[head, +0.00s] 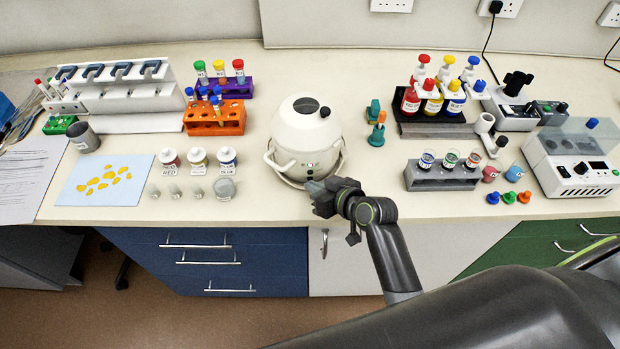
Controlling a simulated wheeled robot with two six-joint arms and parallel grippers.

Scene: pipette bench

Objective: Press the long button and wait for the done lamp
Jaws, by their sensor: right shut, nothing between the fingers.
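A round white machine (304,125) with a domed lid stands at the middle of the bench. It has side handles and a dark window on top. Small dark marks or buttons show low on its front; they are too small to tell which is the long button or whether a lamp is lit. My right gripper (314,190) is shut and empty, just in front of the machine's lower front edge. I cannot tell whether its fingertips touch the machine. My left gripper is not in view.
Left are a pipette stand (125,97), an orange tube rack (214,119), a blue mat (68,198) with yellow pieces, and small jars. Right are a bottle rack (410,129), a grey cup rack (440,182) and a white lidded device (548,172).

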